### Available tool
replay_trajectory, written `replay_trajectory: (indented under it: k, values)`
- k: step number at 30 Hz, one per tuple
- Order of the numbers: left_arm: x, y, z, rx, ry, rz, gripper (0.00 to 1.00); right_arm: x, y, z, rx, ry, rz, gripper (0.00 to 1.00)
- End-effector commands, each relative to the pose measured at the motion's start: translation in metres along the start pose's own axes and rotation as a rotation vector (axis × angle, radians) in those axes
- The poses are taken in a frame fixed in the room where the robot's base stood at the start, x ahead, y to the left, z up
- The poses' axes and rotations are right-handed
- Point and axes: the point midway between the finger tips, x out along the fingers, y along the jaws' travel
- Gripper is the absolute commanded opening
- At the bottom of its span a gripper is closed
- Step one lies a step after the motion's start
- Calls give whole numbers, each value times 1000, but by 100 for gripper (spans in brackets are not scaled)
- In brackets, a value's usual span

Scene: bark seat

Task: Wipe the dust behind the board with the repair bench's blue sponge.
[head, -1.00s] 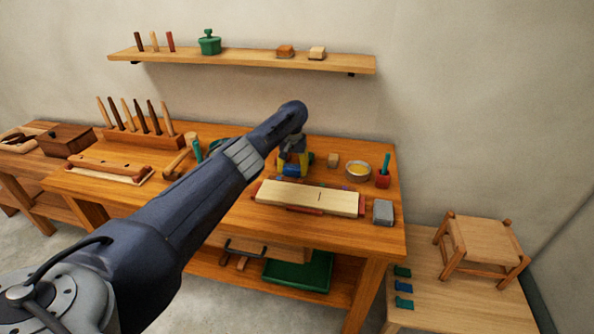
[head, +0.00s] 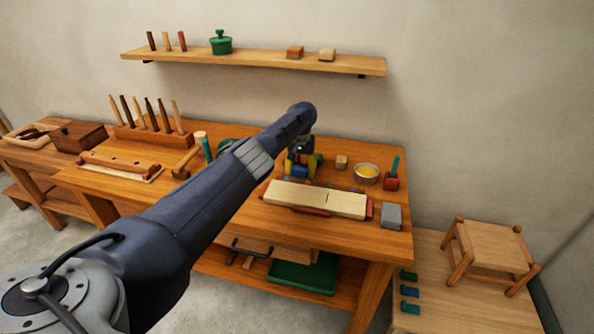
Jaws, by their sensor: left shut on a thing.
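The pale wooden board (head: 315,199) lies on the repair bench (head: 240,215), with red pieces at its ends and along its front edge. My left gripper (head: 301,168) is behind the board, left of its middle, pointing down with yellow fingers. It is shut on the blue sponge (head: 299,172), low near the bench top; I cannot tell if the sponge touches the wood. Small dark and coloured specks (head: 333,186), perhaps the dust, show just behind the board. My forearm hides the bench left of the gripper. My right gripper is not in view.
Right of the gripper stand a small wooden block (head: 341,162), a bowl with yellow contents (head: 366,174) and a red holder (head: 391,181). A grey block (head: 391,215) sits at the board's right. A shelf (head: 250,61) runs above; a stool (head: 487,247) stands right.

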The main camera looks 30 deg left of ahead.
Motion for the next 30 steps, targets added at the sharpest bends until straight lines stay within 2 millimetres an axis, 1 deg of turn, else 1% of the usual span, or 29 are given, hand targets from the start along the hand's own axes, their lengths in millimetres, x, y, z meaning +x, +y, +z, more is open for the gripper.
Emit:
replay_trajectory:
  k: [1, 10, 15, 23, 30]
  values:
    - [2, 5, 1, 1, -2, 2, 37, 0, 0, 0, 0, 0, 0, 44]
    - [1, 23, 1, 0, -2, 2, 37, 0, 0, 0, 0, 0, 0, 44]
    - [1, 28, 1, 0, -2, 2, 37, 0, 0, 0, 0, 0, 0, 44]
    - [1, 22, 1, -1, -2, 1, 37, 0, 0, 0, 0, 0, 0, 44]
    - [0, 8, 0, -2, -1, -1, 37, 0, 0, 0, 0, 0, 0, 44]
